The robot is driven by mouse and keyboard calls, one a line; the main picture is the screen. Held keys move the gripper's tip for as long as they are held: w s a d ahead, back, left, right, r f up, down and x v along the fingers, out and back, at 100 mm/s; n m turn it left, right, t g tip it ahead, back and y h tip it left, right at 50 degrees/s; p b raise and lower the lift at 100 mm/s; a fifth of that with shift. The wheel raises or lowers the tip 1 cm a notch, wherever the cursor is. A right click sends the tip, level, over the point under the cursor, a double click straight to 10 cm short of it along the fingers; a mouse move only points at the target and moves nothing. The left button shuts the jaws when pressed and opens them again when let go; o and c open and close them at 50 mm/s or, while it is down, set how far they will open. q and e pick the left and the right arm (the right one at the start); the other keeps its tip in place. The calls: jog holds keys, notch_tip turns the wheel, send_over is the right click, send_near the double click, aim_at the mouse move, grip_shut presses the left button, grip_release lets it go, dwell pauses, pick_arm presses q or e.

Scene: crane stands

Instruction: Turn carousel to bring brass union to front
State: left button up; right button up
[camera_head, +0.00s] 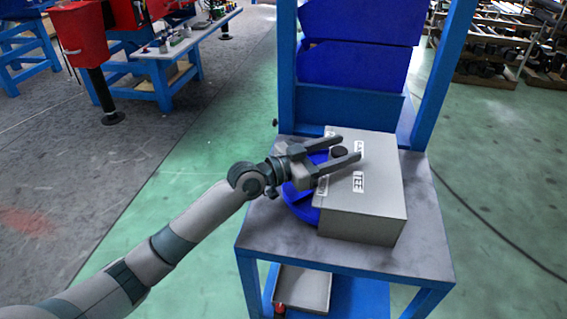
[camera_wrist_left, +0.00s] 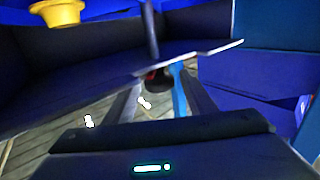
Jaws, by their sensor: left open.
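The blue carousel (camera_head: 300,205) stands on the grey-topped stand, partly covered by a grey box (camera_head: 362,228) with white labels, one reading "TEE". My left gripper (camera_head: 350,148) is open above the carousel and box, its fingers pointing right. A dark round knob (camera_head: 339,152) shows between the fingers; I cannot tell whether they touch it. In the left wrist view, blue walls (camera_wrist_left: 80,75) of the carousel fill much of the picture. A yellow flanged part (camera_wrist_left: 58,12) is at the top left; I cannot tell whether it is the brass union. My right gripper is not in view.
Blue bins (camera_head: 358,65) hang on the frame behind the box. Blue uprights flank the stand. A grey tray (camera_head: 303,288) sits on the lower shelf. Green floor (camera_head: 190,205) is clear left of the stand; a workbench (camera_head: 185,45) stands further back left.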

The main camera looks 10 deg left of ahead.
pick_arm(q)
jog(key=shift+r+n+t+y+p, duration=0.25)
jog(key=shift+n+t+y+p, duration=0.65)
jog(key=shift+p, duration=2.65)
jog(key=b+v, duration=0.5)
jog(key=v, duration=1.1)
jog(key=shift+f, duration=0.35)
